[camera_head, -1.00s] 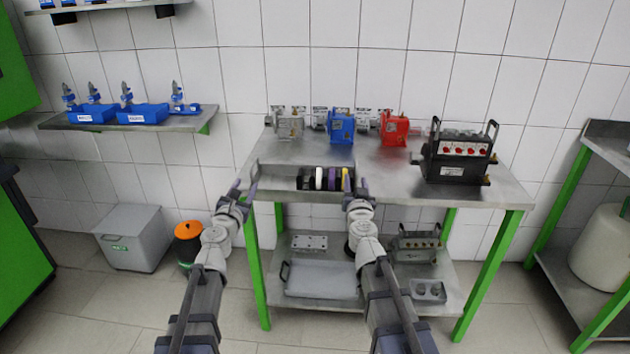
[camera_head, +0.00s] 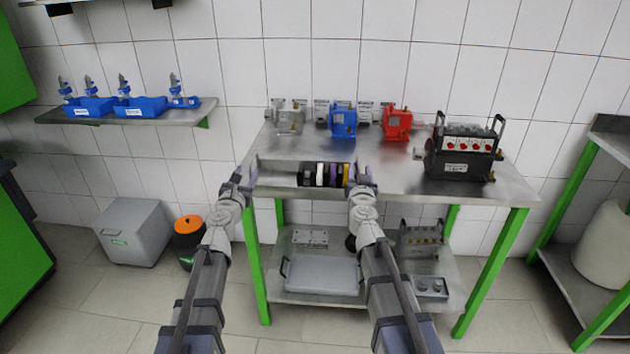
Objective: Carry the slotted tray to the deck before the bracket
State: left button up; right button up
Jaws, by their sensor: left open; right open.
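What looks like the slotted tray (camera_head: 278,174) sits at the front left edge of the steel bench, a long grey piece with black, white, purple and yellow discs (camera_head: 327,174) standing in its right part. My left gripper (camera_head: 245,184) is open at the tray's left end. My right gripper (camera_head: 361,177) is open at its right end, close to the yellow disc. Contact between the fingers and the tray cannot be made out. The bench deck (camera_head: 385,160) is bare to the right of the tray. I cannot tell which part is the bracket.
Grey (camera_head: 289,118), blue (camera_head: 343,122) and red (camera_head: 396,122) pump units stand along the back. A black box with handles (camera_head: 463,155) stands at the right. The lower shelf holds a grey lidded tray (camera_head: 322,275) and other parts.

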aim_at(250, 167)
pick_arm(q)
jog(key=w, duration=0.5)
jog(key=shift+w+d, duration=0.25)
jog(key=shift+d, duration=0.15)
pick_arm(e)
jog(key=w, duration=0.5)
jog(key=shift+w+d, duration=0.25)
jog(key=shift+d, duration=0.1)
pick_arm(q)
grip_shut()
pick_arm(e)
grip_shut()
